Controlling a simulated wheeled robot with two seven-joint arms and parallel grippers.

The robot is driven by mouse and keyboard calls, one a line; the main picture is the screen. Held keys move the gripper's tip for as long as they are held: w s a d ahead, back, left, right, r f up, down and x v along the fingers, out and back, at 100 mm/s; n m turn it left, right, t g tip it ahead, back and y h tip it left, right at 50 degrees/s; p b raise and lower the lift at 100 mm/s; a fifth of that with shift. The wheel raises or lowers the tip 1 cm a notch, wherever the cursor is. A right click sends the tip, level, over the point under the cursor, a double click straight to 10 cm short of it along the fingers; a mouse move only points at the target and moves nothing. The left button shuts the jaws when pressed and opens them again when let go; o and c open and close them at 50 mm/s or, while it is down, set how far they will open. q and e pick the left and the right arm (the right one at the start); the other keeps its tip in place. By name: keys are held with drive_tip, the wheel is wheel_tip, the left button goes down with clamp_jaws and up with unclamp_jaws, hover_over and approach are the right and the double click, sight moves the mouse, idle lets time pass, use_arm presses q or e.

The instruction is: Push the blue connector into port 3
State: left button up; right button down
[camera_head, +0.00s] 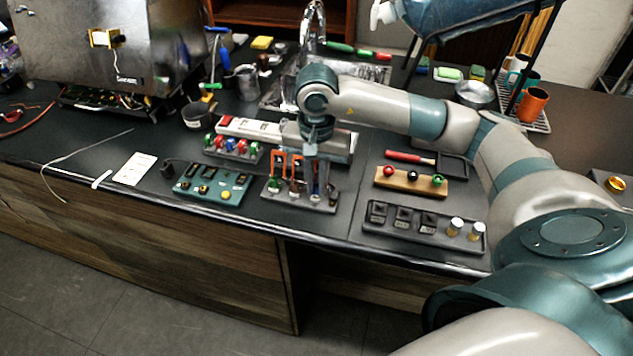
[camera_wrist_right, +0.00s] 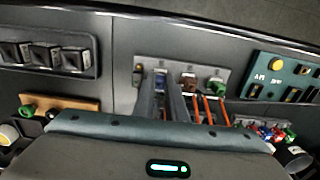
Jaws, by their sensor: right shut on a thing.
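A grey port block (camera_head: 300,201) lies near the counter's front edge. It also shows in the wrist view (camera_wrist_right: 140,88). The blue connector (camera_wrist_right: 160,82) is at the block's left end in the wrist view, and a little blue shows low at my gripper in the head view. My right gripper (camera_wrist_right: 167,90) points down at the block, shut on the blue connector. The fingers partly hide the connector, so I cannot tell how deep it sits. Beside it stand a brown-red connector (camera_wrist_right: 188,80) and a green connector (camera_wrist_right: 217,86) with orange cables (camera_wrist_right: 211,108). My left gripper is not in view.
A teal button board (camera_head: 212,187) lies left of the block. A rack of coloured plugs (camera_head: 232,149) is behind it. To the right are a wooden block (camera_head: 412,184) with coloured knobs and a black switch tray (camera_head: 405,229). The counter's front edge is close.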

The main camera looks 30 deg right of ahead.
drive_tip(key=shift+f+b, duration=0.35)
drive_tip(key=shift+b, duration=0.85)
idle(1.5)
idle(0.4)
drive_tip(key=c, duration=1.7)
unclamp_jaws()
drive_tip(key=shift+r, duration=0.15)
